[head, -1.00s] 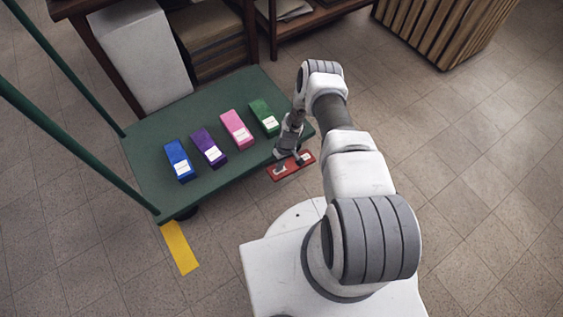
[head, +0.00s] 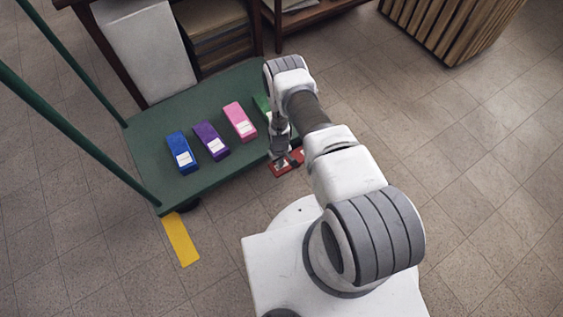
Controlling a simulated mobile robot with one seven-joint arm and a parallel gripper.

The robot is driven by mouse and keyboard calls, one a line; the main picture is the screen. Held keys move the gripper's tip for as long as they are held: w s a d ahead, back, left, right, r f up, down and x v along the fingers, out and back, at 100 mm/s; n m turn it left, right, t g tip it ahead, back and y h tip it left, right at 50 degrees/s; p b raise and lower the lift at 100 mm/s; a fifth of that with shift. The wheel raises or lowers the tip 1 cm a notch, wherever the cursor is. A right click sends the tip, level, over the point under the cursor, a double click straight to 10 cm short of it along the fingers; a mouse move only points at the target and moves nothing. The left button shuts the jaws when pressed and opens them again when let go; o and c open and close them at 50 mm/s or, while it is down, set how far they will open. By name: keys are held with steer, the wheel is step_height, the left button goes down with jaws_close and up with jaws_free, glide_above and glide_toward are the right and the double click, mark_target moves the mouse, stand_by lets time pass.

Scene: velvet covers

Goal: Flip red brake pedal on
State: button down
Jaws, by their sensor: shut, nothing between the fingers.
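The red brake pedal (head: 280,169) sticks out from the near right edge of the green cart platform, low above the floor. My gripper (head: 282,158) is over the pedal, pointing down, and its fingers are shut with nothing between them. My arm hides part of the pedal's right end. I cannot tell whether the fingertips touch the pedal.
The green cart (head: 160,195) carries a blue box (head: 179,147), a purple box (head: 208,137), a pink box (head: 238,118) and a green box (head: 262,104), partly hidden by my arm. A yellow floor strip (head: 181,240) lies in front. Floor at right is clear.

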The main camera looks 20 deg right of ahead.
steer(key=shift+a+f+b, duration=0.25)
steer(key=shift+f+b, duration=0.4)
steer(key=shift+f, duration=0.05)
steer(key=shift+s+a+f+b, duration=0.15)
steer(key=shift+a+f+b, duration=0.1)
steer(key=shift+b, duration=0.3)
steer(key=shift+a+r, duration=0.15)
steer(key=shift+r, duration=0.35)
step_height(320, 180, up, 13)
steer(key=a+p, duration=0.2)
steer(key=p, duration=0.4)
steer(key=shift+s, duration=0.4)
steer(key=shift+a, duration=0.1)
